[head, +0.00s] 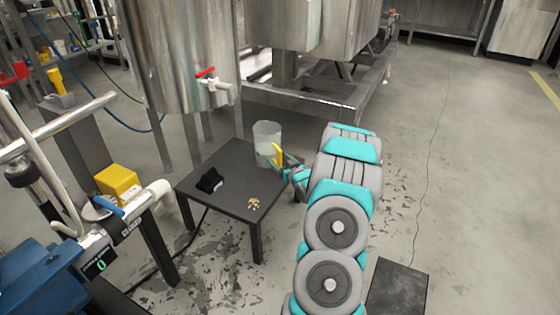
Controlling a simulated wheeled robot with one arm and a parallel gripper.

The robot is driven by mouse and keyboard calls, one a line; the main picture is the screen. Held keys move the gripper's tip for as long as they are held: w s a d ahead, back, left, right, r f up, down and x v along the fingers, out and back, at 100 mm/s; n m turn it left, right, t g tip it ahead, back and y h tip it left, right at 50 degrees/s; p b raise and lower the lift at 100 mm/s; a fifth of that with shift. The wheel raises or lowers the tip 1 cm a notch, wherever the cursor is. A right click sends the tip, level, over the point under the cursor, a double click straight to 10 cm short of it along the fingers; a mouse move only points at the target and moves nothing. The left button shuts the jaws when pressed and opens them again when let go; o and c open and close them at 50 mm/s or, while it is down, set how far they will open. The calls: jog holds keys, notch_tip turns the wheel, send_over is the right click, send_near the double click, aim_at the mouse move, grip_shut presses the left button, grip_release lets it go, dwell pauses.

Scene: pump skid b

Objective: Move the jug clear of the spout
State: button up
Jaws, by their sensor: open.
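A clear jug (266,136) with a yellow handle (277,154) stands upright at the back right of the small dark table (222,189). The spout (220,86) with a red lever (205,72) sticks out of the steel tank, above and to the left of the jug in the picture. My gripper (284,168) is open, at the jug's handle side near the table's right edge. I cannot tell whether its fingers touch the handle, as they are small and partly hidden by my arm.
A black crumpled item (209,180) and a small heap of brass-coloured pieces (253,203) lie on the table. The steel tank (180,50) stands behind it. A pipe with a blue lever (136,207) is at the left. Floor at the right is mostly open.

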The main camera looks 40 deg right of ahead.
jog(key=shift+o, duration=0.7)
jog(key=shift+s, duration=0.15)
jog(key=v, duration=0.6)
jog(key=shift+s, duration=0.35)
jog(key=shift+a+r, duration=0.15)
jog(key=shift+a, duration=0.05)
dwell(0.3)
